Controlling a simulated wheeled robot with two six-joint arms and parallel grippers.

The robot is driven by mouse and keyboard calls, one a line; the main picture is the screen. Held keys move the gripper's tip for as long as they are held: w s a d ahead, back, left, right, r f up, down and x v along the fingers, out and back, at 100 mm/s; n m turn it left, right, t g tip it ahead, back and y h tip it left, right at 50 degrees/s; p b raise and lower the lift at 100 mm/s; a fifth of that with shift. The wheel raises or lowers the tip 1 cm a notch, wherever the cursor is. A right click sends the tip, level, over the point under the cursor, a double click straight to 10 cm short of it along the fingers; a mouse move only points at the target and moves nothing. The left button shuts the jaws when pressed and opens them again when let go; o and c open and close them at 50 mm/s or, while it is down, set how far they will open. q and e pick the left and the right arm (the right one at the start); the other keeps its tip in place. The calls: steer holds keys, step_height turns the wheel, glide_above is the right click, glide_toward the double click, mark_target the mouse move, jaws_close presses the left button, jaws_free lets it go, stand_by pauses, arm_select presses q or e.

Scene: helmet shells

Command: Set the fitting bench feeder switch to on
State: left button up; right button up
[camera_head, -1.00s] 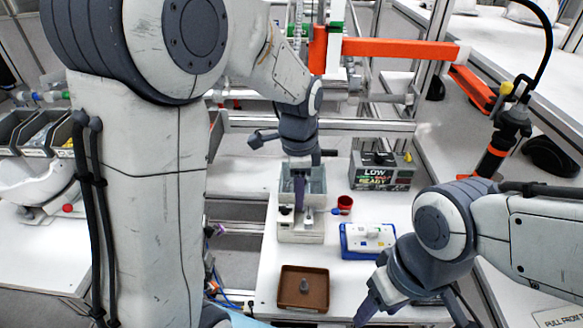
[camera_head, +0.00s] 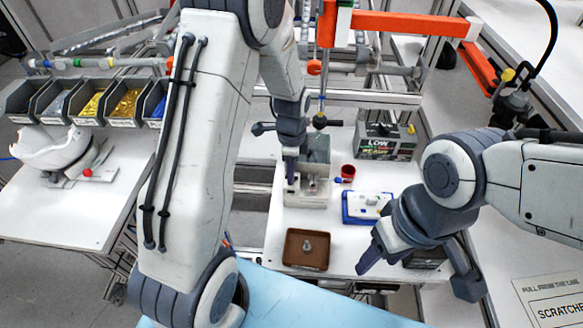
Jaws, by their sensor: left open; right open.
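The feeder (camera_head: 305,199) is a pale grey box with an open bin (camera_head: 317,150) at its back, on the white fitting bench (camera_head: 270,245). Small fittings show on its top, but they are too small to tell the switch or its setting. My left gripper (camera_head: 290,179) points down over the left part of the feeder top, its fingertips hiding that spot; I cannot tell whether they touch. It is open, seen nearly edge-on. My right gripper (camera_head: 418,275) is open and empty, over the front right of the bench.
A brown tray (camera_head: 291,254), a blue-and-white box (camera_head: 352,207) and a red cup (camera_head: 347,171) stand near the feeder. A dark box with a lettered display (camera_head: 385,143) is behind right. Parts bins (camera_head: 125,104) and a white shell (camera_head: 57,152) are at left.

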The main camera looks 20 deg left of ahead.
arm_select(q)
steer(key=shift+f, duration=0.15)
jaws_close()
